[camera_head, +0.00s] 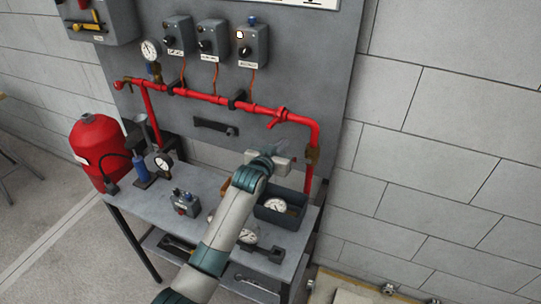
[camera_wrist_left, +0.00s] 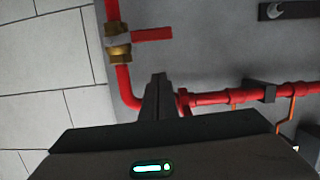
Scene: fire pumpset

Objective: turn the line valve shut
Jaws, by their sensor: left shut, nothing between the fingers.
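The line valve is a brass body with a red lever. In the left wrist view the brass body (camera_wrist_left: 118,45) sits on a red pipe, and its red lever (camera_wrist_left: 152,34) lies crosswise to that pipe. In the head view the brass body (camera_head: 313,155) is on the vertical pipe at the right; I cannot make out its lever there. My left gripper (camera_head: 282,150) is just left of the valve, in front of the panel. In the left wrist view its dark fingers (camera_wrist_left: 158,96) are shut with nothing between them, apart from the lever. My right gripper is not in view.
The red pipe (camera_head: 205,97) runs across the grey panel with a red fitting (camera_head: 278,117) on it. Below is a grey bench (camera_head: 203,178) with a dark tray (camera_head: 291,219), gauges and a small box (camera_head: 185,203). A red tank (camera_head: 95,143) stands at the left.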

